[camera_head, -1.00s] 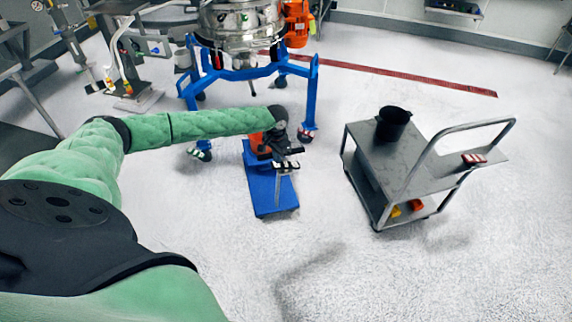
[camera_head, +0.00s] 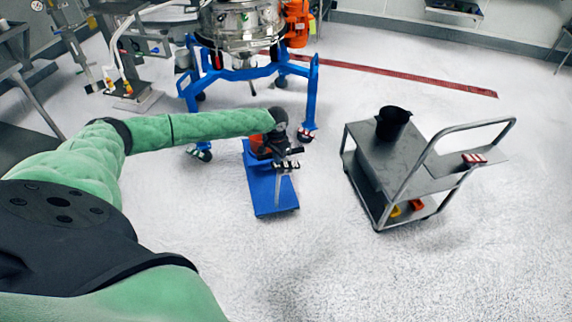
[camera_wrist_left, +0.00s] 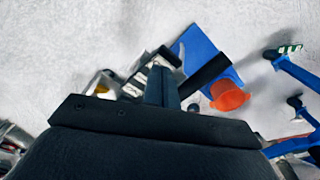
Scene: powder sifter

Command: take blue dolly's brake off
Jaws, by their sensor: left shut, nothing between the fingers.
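A flat blue platform (camera_head: 262,195), which looks like the blue dolly, lies on the floor in the middle of the head view. An orange bucket-like part (camera_head: 255,142) stands at its far end. The platform (camera_wrist_left: 198,48) and orange part (camera_wrist_left: 229,96) also show in the left wrist view. My left gripper (camera_head: 286,167) is shut and empty. It overlaps the platform in the head view; I cannot tell whether it touches anything. It is low in the wrist view's middle (camera_wrist_left: 160,84). I cannot make out a brake on the platform. My right gripper is out of view.
A blue wheeled frame (camera_head: 311,95) carries a steel sifter (camera_head: 240,22) behind the platform; its casters have striped pedals. A grey cart (camera_head: 360,150) with a black pot (camera_head: 392,123) stands right. The floor in front is clear.

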